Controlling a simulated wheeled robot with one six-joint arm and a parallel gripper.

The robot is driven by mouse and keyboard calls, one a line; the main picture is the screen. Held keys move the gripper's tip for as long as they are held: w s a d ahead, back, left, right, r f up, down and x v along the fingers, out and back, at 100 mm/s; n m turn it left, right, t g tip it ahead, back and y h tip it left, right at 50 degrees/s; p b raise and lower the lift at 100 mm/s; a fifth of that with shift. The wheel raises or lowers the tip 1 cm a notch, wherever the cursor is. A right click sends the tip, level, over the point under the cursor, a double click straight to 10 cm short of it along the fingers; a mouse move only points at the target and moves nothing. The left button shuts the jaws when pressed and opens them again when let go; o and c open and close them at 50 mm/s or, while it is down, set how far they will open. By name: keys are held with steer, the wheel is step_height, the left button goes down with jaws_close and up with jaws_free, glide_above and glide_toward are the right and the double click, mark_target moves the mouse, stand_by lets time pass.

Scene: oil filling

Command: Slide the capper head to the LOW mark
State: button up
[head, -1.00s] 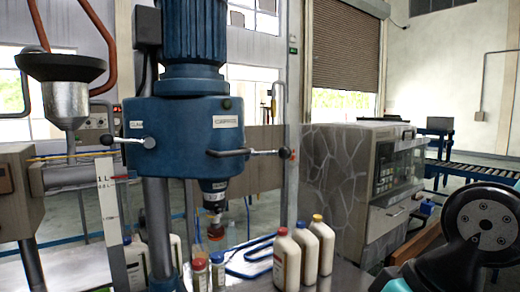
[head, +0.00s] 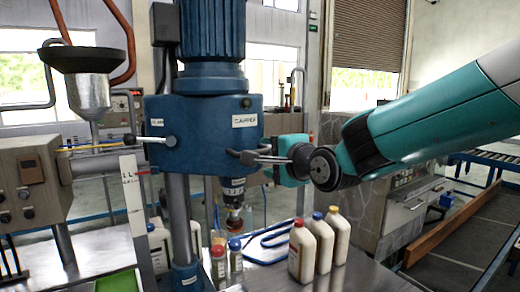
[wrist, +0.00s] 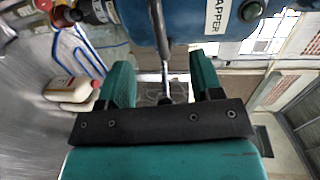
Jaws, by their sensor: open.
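The blue capper head (head: 200,125), labelled CAPPER, sits on a grey vertical column (head: 180,215) below its ribbed motor. A rod handle (head: 248,157) sticks out from its right side, and another handle (head: 150,139) from its left. My gripper (head: 280,163) is at the right handle. In the wrist view my gripper (wrist: 162,80) is open, and the handle rod (wrist: 160,45) runs down between its two teal fingers, not visibly clamped. The capper's chuck (head: 234,192) hangs below the head. I cannot make out a LOW mark.
Three white bottles (head: 321,246) with coloured caps stand on the metal table below my arm. Smaller bottles (head: 218,260) stand near the column. A 1 L marked plate (head: 130,195) and a funnel (head: 85,65) are at the left.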

steer(key=p+x, duration=0.1)
steer(key=x, duration=0.6)
steer(key=shift+w, duration=0.1)
jaws_close()
stand_by(0.5)
step_height(320, 180, down, 10)
steer(key=b, duration=0.9)
stand_by(0.8)
steer(key=shift+f+b, duration=0.55)
steer(key=shift+b, duration=0.1)
stand_by(0.7)
jaws_free()
steer(key=shift+r, duration=0.15)
